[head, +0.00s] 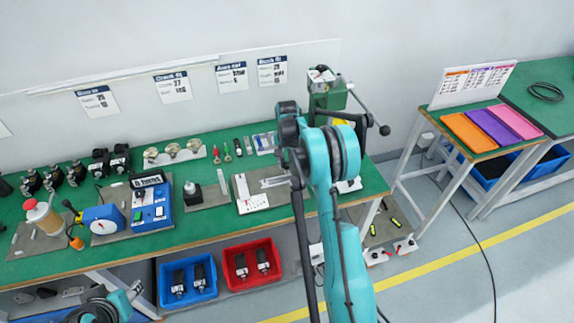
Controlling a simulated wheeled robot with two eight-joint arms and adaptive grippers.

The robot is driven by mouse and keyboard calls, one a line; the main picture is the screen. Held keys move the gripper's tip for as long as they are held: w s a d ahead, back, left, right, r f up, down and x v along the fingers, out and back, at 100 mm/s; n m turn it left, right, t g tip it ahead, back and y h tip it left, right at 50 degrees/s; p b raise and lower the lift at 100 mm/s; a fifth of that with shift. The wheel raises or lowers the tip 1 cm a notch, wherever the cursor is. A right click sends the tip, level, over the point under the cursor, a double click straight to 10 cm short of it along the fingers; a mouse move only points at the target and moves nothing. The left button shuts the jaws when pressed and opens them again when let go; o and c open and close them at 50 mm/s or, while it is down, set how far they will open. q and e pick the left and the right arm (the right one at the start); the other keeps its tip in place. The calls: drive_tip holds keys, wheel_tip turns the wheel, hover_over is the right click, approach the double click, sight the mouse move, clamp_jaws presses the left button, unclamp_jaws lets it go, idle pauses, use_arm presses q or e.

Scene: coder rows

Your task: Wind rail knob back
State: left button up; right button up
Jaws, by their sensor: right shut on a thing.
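A small rail unit with a pale metal rail (274,182) and a white sheet (255,202) lies on the green bench, right of the middle. My right arm comes up from the bottom and bends over the rail's right end. My right gripper (297,172) points down there, shut on the rail knob. The arm and gripper hide the knob, so its turn cannot be seen. Teal and black parts of my left arm show at the bottom left edge; its gripper is not in view.
A green press (328,93) with long lever handles stands just behind my right arm. Blue (188,292) and red (250,278) bins sit below the bench front.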

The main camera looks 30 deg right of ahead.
sight(287, 164)
drive_tip(key=o, duration=1.2)
drive_tip(key=shift+c, duration=0.2)
wheel_tip(287, 164, up, 12)
